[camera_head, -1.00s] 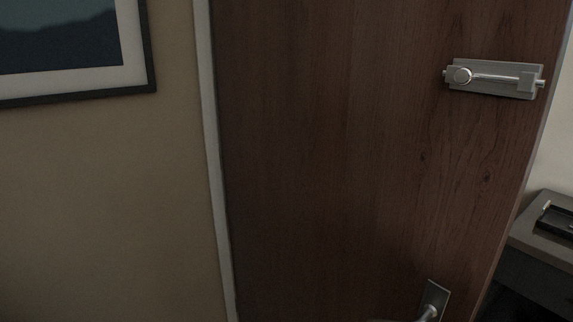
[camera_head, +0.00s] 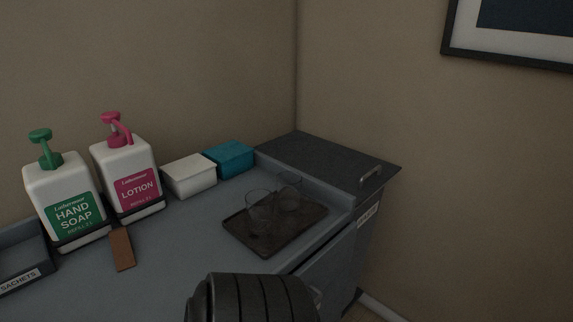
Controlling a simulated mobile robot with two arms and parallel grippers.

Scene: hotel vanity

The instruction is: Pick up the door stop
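A small flat brown block (camera_head: 122,249), which looks like the door stop, lies on the grey vanity top. It is just in front of the white lotion bottle (camera_head: 126,178) with the pink pump, and right of the hand soap bottle (camera_head: 65,197) with the green pump. Nothing is touching it from above. Neither of my grippers can be made out in the head view. A dark ribbed shape at the bottom edge may be part of my arm, but I cannot tell.
A sachets tray (camera_head: 22,262) stands at the left edge. A white box (camera_head: 189,176) and a teal box (camera_head: 230,159) sit along the wall. A dark tray (camera_head: 296,236) holds clear glasses (camera_head: 260,208). A dark lidded section (camera_head: 318,158) with a handle fills the right corner.

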